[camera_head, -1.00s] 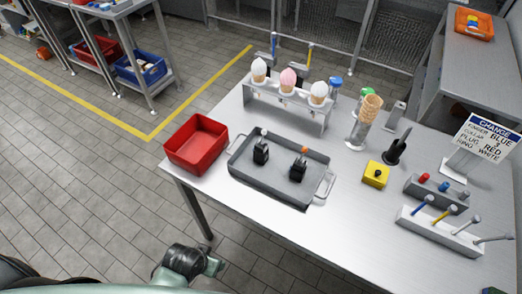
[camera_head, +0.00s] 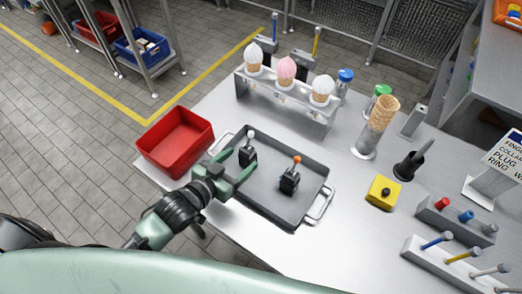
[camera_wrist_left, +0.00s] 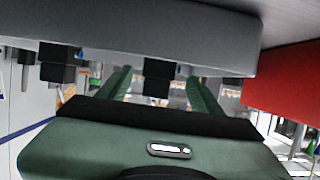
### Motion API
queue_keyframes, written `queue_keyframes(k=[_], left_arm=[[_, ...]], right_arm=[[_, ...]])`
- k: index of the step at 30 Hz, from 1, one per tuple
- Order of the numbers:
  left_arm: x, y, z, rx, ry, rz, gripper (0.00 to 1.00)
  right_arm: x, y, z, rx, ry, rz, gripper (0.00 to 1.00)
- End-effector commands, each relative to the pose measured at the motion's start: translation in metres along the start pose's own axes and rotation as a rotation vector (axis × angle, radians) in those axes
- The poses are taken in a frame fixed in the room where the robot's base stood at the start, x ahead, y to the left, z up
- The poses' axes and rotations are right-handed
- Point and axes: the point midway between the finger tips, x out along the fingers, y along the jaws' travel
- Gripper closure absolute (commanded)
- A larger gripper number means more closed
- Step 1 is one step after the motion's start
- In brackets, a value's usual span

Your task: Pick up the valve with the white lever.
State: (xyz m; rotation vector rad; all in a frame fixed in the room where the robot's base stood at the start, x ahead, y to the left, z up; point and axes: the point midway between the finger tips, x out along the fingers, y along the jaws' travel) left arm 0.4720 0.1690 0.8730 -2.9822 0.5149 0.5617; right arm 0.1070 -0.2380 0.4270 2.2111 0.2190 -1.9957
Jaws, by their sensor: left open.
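The valve with the white lever (camera_head: 248,155) is a small black block standing upright in the grey tray (camera_head: 312,207). A similar black valve with an orange lever (camera_head: 289,180) stands to its right in the same tray. My left gripper (camera_head: 242,161) is open, its green fingers at the white-lever valve. In the left wrist view, which is upside down, one black valve (camera_wrist_left: 158,76) shows between the open fingers (camera_wrist_left: 163,82); its lever is hidden. The other black valve (camera_wrist_left: 57,66) is outside them to the left. My right gripper is not in view.
A red bin (camera_head: 160,128) sits left of the tray, close to my left arm. Behind the tray is a rack (camera_head: 318,122) with ice cream cones. A yellow button box (camera_head: 382,193) and a block with several coloured levers (camera_head: 440,262) stand to the right.

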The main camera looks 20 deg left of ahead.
Motion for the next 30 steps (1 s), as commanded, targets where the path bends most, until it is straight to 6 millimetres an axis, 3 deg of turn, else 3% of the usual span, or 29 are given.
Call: queue_keyframes(k=[5,14,21,30], left_arm=[[0.008,0.0,0.006,0.001,0.013,0.007,0.35],[0.041,0.001,0.0,0.0,0.014,0.006,0.35],[0.075,0.002,-0.001,0.002,0.012,0.006,0.35],[0.081,0.003,0.0,0.002,0.012,0.007,0.35]], right_arm=[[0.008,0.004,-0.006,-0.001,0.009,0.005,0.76],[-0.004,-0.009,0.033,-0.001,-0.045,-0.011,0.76],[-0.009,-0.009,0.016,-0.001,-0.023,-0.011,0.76],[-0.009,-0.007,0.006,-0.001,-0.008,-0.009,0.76]])
